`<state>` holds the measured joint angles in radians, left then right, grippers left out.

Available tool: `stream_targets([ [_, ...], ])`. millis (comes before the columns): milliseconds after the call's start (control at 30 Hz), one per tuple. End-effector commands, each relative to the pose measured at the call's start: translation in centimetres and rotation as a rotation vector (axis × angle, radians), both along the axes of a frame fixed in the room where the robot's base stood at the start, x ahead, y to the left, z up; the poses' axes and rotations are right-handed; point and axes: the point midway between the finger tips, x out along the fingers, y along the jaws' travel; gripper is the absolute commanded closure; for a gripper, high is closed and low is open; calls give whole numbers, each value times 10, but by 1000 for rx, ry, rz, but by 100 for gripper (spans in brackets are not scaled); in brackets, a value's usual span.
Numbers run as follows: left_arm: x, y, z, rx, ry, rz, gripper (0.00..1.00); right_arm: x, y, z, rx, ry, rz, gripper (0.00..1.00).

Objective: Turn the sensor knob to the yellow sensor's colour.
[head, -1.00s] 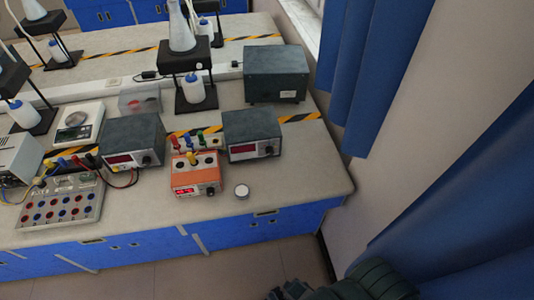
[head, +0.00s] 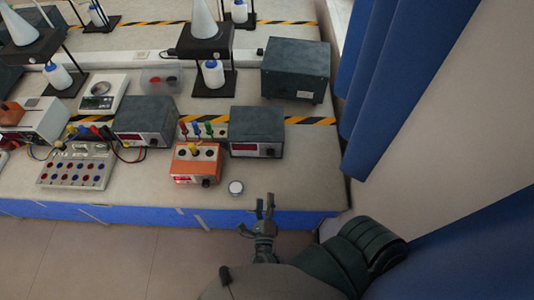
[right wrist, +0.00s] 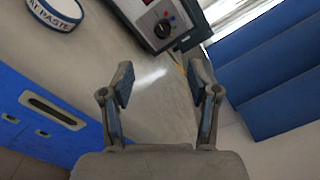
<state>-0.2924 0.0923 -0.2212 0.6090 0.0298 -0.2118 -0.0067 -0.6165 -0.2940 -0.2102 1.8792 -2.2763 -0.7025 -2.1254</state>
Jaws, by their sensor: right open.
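A grey box (head: 256,132) with a pale front panel and red display has a round black knob (head: 269,152) at its front right. The right wrist view shows a knob (right wrist: 163,28) with red and blue dots around it; its pointer's setting is too small to tell. My right gripper (head: 264,208) is open and empty, in front of the bench edge and apart from the knob. My left gripper is out of view.
A round white paste tin (head: 236,187) sits near the bench edge, before the grey box. Another grey box (head: 143,121) and a socket board (head: 76,166) stand left. Blue curtains (head: 395,80) hang right. The bench right of the tin is clear.

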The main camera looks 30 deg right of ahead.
Motion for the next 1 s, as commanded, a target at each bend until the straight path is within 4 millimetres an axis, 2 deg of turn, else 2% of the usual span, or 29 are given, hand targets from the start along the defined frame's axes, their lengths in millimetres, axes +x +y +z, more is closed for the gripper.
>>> stream_targets([
  [167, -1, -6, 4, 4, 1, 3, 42, 15, -18, 0, -3, 0, -1, 40],
  [700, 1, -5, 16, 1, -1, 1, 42, 119, -75, 1, -6, 1, 0, 40],
  [833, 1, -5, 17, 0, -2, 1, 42, 135, -87, 0, -4, 3, 1, 40],
  [1000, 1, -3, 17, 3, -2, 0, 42, 146, -97, -2, 0, 4, 1, 40],
])
